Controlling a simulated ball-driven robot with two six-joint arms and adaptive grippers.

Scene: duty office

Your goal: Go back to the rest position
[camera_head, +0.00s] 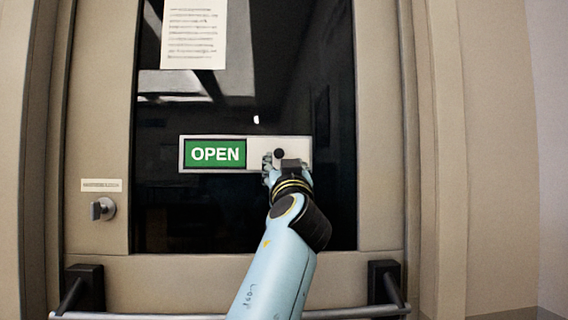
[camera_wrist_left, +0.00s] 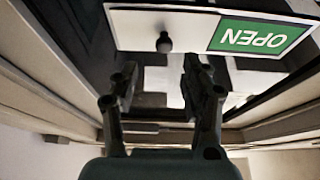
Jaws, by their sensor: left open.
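My left gripper (camera_head: 283,163) is in front of the right part of the sliding sign (camera_head: 295,145) on the door. The sign's green left part reads OPEN (camera_head: 215,153); its right part is a pale plate with a dark round knob (camera_head: 279,153). In the left wrist view the gripper (camera_wrist_left: 158,78) is open and empty, its two fingers apart. The knob (camera_wrist_left: 164,42) shows just beyond the fingertips, between their lines, and no finger closes on it. The gripper covers part of the pale plate in the head view. My right gripper is not in view.
The door (camera_head: 100,225) has a dark glass pane (camera_head: 200,220) with a paper notice (camera_head: 193,35) above the sign. A lock knob (camera_head: 102,209) sits at left under a small label (camera_head: 101,185). A push bar (camera_head: 140,316) on black brackets crosses the bottom.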

